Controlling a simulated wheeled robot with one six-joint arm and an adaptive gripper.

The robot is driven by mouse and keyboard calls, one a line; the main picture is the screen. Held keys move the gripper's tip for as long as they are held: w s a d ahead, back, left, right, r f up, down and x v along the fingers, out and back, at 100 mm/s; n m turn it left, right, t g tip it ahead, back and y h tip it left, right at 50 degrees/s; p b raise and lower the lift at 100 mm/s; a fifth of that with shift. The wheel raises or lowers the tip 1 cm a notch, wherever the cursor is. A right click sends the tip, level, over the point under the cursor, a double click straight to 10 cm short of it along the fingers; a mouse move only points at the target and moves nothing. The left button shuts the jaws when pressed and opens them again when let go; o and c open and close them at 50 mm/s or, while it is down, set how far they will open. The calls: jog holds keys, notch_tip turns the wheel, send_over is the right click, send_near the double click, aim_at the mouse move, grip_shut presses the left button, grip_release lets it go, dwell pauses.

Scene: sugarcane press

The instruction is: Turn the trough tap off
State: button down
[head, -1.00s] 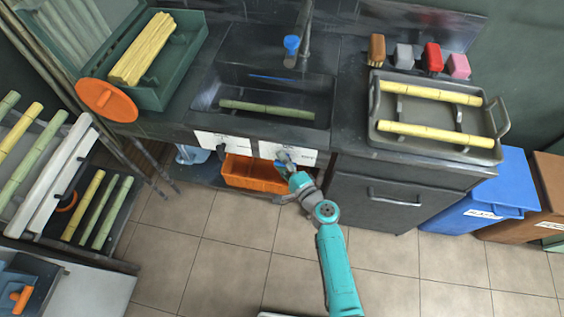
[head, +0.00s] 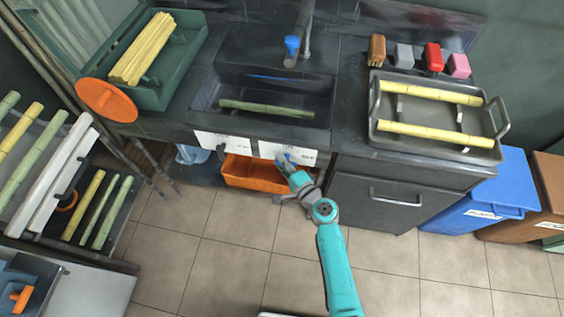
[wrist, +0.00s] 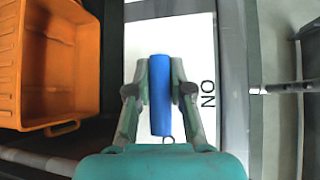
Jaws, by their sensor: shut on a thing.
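The blue tap handle (wrist: 160,98) is a straight bar in front of a white label (wrist: 200,40) marked ON in the wrist view. My gripper (wrist: 159,76) is shut on it, one finger on each side. In the head view my gripper (head: 288,163) is at the front panel below the dark trough (head: 222,97), over the right white label (head: 302,154). The handle is small there and partly covered by my fingers. A green cane (head: 268,108) lies in the trough. A pipe with a blue end (head: 291,46) stands above it.
An orange crate (head: 250,174) sits under the counter, close to my gripper; it also shows in the wrist view (wrist: 50,65). A cabinet with a bar handle (head: 395,197) stands to the right. A metal tray (head: 438,82) holds yellow canes. The tiled floor in front is clear.

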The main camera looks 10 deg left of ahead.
jog(key=c, duration=1)
grip_release()
jog(key=shift+c, duration=0.2)
jog(key=v, duration=1.2)
jog(key=shift+f, duration=0.1)
